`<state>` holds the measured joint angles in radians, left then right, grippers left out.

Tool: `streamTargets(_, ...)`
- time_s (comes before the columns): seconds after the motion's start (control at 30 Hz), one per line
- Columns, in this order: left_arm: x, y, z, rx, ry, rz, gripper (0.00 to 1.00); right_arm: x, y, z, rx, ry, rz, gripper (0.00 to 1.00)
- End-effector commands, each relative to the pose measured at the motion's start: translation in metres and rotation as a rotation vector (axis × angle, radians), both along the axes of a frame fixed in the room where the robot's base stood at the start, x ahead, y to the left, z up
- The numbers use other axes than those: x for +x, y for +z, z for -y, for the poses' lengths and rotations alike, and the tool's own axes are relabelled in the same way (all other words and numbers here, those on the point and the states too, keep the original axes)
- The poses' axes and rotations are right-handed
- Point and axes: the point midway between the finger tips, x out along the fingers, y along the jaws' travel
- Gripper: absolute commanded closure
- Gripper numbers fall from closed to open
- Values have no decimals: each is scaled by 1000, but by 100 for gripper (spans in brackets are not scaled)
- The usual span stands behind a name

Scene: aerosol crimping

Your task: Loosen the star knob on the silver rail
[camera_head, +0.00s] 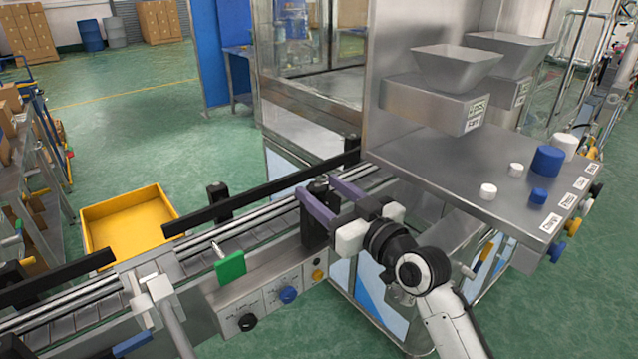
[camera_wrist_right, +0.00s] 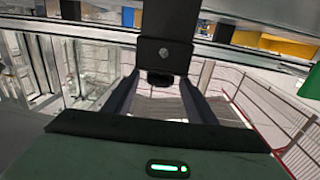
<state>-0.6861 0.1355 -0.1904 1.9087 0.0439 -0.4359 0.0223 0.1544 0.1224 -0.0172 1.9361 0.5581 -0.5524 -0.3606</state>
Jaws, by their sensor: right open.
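My right gripper (camera_head: 315,187) is open, its two purple fingers apart on either side of a black post (camera_head: 318,228) at the silver rail (camera_head: 262,217). In the right wrist view, a small dark knob (camera_wrist_right: 160,79) sits below a black bracket (camera_wrist_right: 166,55) with a screw head. The knob lies between the two open fingers, near their tips; I cannot tell whether either finger touches it. Its star shape is not clear there, and the gripper and post make it hard to make out in the head view. My left gripper is not in view.
Black guide bars (camera_head: 255,197) run along the conveyor. A green block (camera_head: 230,267) and a control panel with knobs (camera_head: 262,301) are at its near side. A steel table (camera_head: 440,165) with blue and white caps stands right. A yellow bin (camera_head: 128,228) is on the floor behind.

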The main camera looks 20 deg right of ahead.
Motion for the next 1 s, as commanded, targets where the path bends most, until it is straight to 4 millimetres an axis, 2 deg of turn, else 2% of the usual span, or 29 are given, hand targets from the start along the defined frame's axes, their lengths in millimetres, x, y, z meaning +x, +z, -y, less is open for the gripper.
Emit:
streamTargets(0.1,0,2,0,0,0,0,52,14,0,-4,2,0,-1,49)
streamTargets(0.2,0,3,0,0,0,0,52,19,0,-6,1,0,-1,49)
streamTargets(0.5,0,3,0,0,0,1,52,21,-1,-6,1,0,-1,49)
streamTargets(0.73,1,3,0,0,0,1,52,21,-1,-6,1,0,-1,88)
streamTargets(0.87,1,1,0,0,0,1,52,21,-1,-6,0,4,0,90)
streamTargets(1.0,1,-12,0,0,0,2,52,22,-4,-5,-4,45,6,90)
